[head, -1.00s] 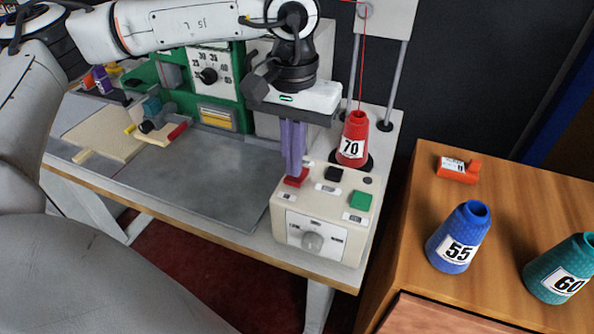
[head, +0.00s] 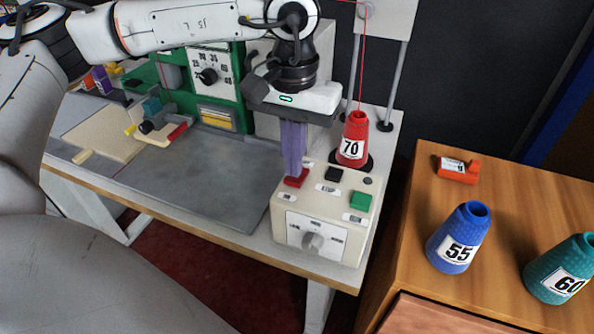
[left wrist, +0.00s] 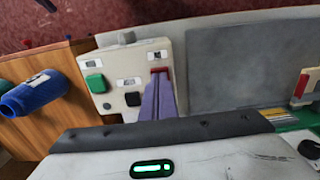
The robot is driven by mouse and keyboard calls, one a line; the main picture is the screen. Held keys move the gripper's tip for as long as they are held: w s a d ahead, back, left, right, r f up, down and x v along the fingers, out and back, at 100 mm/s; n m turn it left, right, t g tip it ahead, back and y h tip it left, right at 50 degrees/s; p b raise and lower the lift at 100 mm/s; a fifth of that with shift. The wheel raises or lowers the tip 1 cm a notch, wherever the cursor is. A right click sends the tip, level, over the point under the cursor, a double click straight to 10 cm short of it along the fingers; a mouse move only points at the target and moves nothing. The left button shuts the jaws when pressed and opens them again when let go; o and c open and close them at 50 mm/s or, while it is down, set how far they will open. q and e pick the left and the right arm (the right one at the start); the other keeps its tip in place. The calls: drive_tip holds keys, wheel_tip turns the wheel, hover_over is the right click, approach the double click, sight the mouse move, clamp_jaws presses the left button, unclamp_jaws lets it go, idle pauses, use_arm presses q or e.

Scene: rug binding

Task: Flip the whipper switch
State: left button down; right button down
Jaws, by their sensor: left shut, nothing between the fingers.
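A cream control box (head: 283,215) stands at the right front corner of the workbench. Its top carries a red switch (head: 297,181), a black switch (head: 334,174) and a green switch (head: 361,201), each with a small label too small to read. My left gripper (head: 293,172) points down with its purple fingers shut and empty, tips right at the red switch. Whether they touch it I cannot tell. In the left wrist view the fingers (left wrist: 160,82) reach to the red switch (left wrist: 159,71); the green switch (left wrist: 95,83) and black switch (left wrist: 132,99) lie beside them. My right gripper is out of view.
A dial knob (head: 312,243) is on the box's front. A red cone marked 70 (head: 357,130) stands behind the box, its thread running upward. A wooden cabinet (head: 408,250) at right holds a blue cone (head: 460,237) and a teal cone (head: 562,270). A grey plate (head: 200,170) lies left, clear.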

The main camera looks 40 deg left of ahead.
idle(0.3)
use_arm(q)
drive_tip(key=shift+f+b, duration=0.7)
drive_tip(key=shift+f, duration=0.1)
idle(0.5)
drive_tip(key=shift+r, duration=0.1)
wheel_tip(320, 180, up, 7)
drive_tip(key=p, duration=0.4)
drive_tip(key=shift+p, duration=0.3)
drive_tip(key=shift+s, duration=0.1)
idle(0.4)
